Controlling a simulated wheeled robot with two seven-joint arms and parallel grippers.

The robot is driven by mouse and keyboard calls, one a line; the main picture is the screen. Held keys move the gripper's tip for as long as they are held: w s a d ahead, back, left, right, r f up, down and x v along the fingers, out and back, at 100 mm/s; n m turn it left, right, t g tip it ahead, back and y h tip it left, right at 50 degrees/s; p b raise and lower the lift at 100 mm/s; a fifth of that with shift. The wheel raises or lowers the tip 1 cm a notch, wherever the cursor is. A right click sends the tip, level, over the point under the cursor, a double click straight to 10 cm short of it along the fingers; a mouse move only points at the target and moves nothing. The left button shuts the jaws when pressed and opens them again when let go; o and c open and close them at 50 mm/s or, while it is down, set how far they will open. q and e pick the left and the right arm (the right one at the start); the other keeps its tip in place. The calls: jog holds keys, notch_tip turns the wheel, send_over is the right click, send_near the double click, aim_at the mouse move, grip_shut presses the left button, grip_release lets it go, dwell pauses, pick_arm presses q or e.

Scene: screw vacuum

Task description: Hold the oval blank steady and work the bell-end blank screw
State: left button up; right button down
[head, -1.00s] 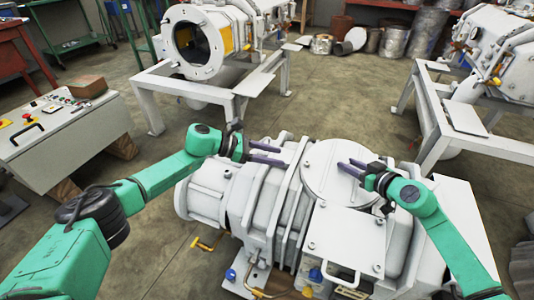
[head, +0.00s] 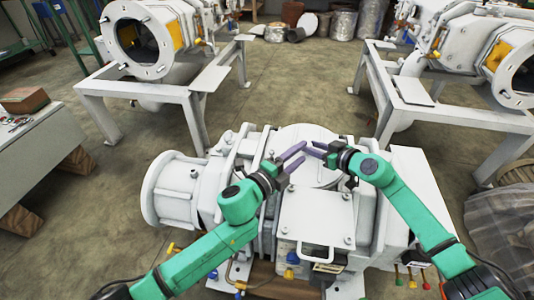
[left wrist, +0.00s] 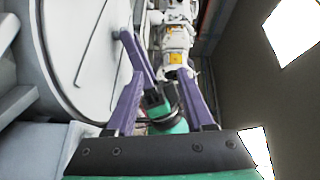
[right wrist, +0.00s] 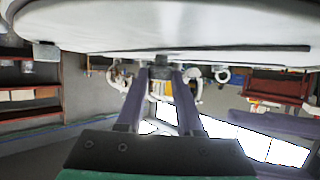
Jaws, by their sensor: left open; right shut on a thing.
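The oval blank is a pale grey round-looking plate (head: 318,174) on top of the white pump body. It fills the left of the left wrist view (left wrist: 85,50) and the top of the right wrist view (right wrist: 150,22). My left gripper (head: 302,154) is open over the plate, its fingers apart with nothing between them. My right gripper (head: 308,149) is shut at the plate, close to the left fingertips. In the right wrist view its fingertips close on a small dark block-like piece (right wrist: 160,70) under the plate's edge. I cannot make out the screw for certain.
A flat square cover with a handle (head: 318,218) is in front of the plate. A round flange end (head: 168,190) sticks out at the pump's left. Two white machines on frames (head: 150,45) stand behind. The floor between them (head: 300,85) is clear.

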pick_arm(q)
jog(key=s+a+n+t+y, duration=0.2)
jog(key=a+n+y, duration=0.3)
jog(key=n, duration=1)
jog(key=n+y, duration=0.4)
jog(key=n, duration=0.5)
send_near(271, 152)
jog(key=shift+g, duration=0.5)
jog(key=x, duration=0.4)
jog(key=r+x, duration=0.1)
jog(key=x, duration=0.2)
jog(key=shift+w+f, duration=0.1)
jog(key=shift+w, duration=0.2)
jog(key=shift+w+d+f, duration=0.1)
jog(key=shift+w+f, duration=0.05)
jog(key=shift+w, duration=0.1)
jog(key=shift+c, duration=0.3)
grip_shut()
